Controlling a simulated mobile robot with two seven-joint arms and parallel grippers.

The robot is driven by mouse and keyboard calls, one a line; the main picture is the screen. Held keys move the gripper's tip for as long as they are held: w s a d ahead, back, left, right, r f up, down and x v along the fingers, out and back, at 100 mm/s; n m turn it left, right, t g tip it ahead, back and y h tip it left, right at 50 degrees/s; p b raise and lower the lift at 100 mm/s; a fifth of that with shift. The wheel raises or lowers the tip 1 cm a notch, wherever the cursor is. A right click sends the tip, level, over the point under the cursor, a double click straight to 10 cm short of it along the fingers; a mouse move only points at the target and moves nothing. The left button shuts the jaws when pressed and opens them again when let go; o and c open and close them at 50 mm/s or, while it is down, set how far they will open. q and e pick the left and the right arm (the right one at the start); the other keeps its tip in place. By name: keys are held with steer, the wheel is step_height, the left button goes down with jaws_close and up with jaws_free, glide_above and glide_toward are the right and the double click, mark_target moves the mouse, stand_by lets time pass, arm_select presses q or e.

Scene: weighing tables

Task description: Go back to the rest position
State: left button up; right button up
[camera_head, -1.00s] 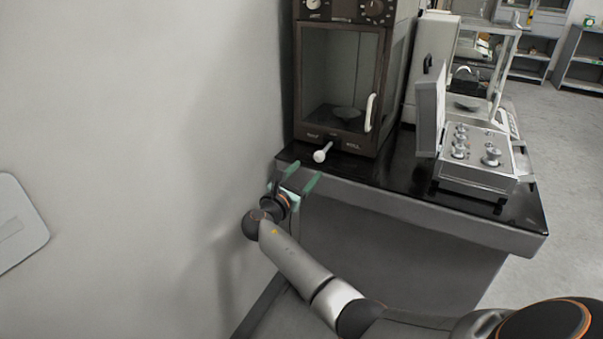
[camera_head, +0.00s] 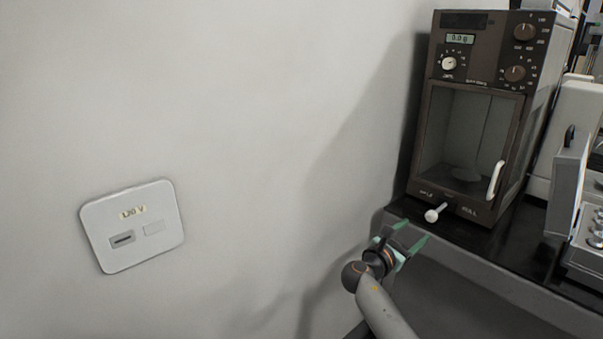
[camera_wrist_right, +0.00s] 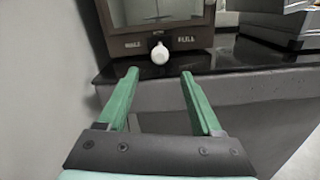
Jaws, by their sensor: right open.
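My right gripper (camera_head: 408,237) is at the lower right in the head view, at the left front edge of the black tabletop. Its green fingers are apart with nothing between them; they also show in the right wrist view (camera_wrist_right: 160,92). A brown balance (camera_head: 470,105) with a glass door stands on the table, its display reading what looks like 0.0 g. Its white knob (camera_head: 434,213) is just beyond my fingertips and apart from them; it also shows in the right wrist view (camera_wrist_right: 159,53). My left gripper is not in view.
The black table (camera_head: 515,235) runs to the right. A metal case (camera_head: 585,240) with weights, its lid raised, is cut off at the right edge. A grey wall fills the left, with a white 120 V wall plate (camera_head: 133,258). The wall is close to my right gripper.

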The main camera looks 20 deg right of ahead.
steer(key=s+a+f+m+t+y, duration=0.1)
steer(key=s+a+f+m+y, duration=0.2)
steer(key=f, duration=0.5)
steer(key=s+a+f+y, duration=0.3)
steer(key=a+f+y, duration=0.1)
steer(key=f, duration=0.4)
steer(key=s+a+f+m+y, duration=0.7)
steer(key=s+a+f, duration=0.3)
steer(key=s+a, duration=0.35)
steer(key=s+a+r+m+y, duration=0.3)
steer(key=s+a+m+y, duration=0.2)
steer(key=s+a+m, duration=0.55)
arm_select(q)
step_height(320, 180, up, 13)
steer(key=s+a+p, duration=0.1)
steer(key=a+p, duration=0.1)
steer(key=p, duration=1.5)
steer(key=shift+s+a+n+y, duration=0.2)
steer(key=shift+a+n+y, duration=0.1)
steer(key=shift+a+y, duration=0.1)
arm_select(e)
steer(key=s+d+r, duration=0.1)
steer(key=d+r, duration=0.1)
steer(key=r, duration=0.4)
steer(key=s+d+r+n, duration=0.1)
steer(key=d+r, duration=0.1)
steer(key=r, duration=0.5)
steer(key=shift+s+d+h, duration=0.3)
